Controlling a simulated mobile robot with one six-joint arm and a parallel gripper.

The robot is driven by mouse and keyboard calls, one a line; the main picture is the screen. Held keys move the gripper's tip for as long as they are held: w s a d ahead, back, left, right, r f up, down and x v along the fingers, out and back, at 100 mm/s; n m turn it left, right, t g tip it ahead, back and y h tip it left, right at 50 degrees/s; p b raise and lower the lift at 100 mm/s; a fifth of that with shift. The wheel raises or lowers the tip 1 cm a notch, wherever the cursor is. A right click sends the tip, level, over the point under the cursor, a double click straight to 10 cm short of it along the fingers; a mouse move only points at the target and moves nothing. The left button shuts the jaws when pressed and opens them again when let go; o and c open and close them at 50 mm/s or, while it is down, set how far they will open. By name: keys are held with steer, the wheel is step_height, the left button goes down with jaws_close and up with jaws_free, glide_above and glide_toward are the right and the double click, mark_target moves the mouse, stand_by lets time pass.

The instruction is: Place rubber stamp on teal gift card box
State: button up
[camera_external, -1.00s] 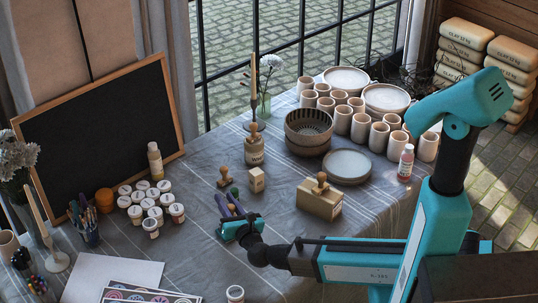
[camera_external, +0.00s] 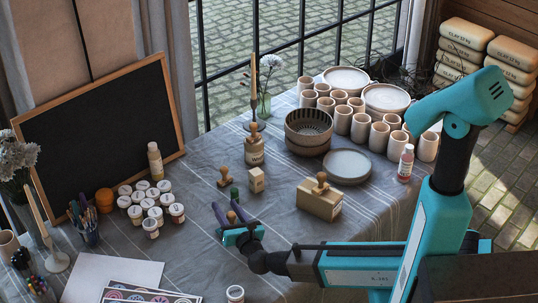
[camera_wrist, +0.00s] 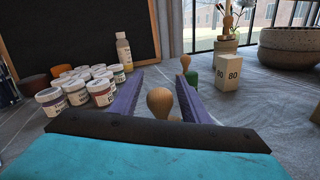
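My gripper (camera_external: 229,208) has its purple fingers spread apart, low over the cloth, left of the middle of the table. In the wrist view a round wooden knob (camera_wrist: 160,102) with a stem stands between the fingers, with gaps on both sides; its base is hidden. Beyond it is a wooden-handled stamp (camera_external: 223,177), whose knob shows in the wrist view (camera_wrist: 185,62). A small green object (camera_external: 234,194) stands just in front of that stamp. Another wooden-handled stamp (camera_external: 320,184) sits on a tan box (camera_external: 318,202). I cannot make out a teal gift card box.
A pale block marked 80 (camera_wrist: 228,74) stands right of the green object. Several paint jars (camera_external: 150,207) and a bottle (camera_external: 155,160) stand to the left. A plate (camera_external: 347,165), bowls (camera_external: 308,130) and several cups are at the back right. Cloth is bare right of my gripper.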

mark_target(233, 217)
steer(key=shift+r, duration=0.15)
steer(key=shift+s, duration=0.1)
steer(key=v, duration=0.9)
steer(key=shift+d+r+b, duration=0.1)
steer(key=shift+b, duration=0.2)
steer(key=p+v, duration=0.1)
steer(key=p, duration=0.2)
steer(key=shift+s, duration=0.35)
steer(key=shift+s+d+p, duration=0.3)
steer(key=shift+s+p, duration=0.1)
steer(key=shift+p, duration=0.35)
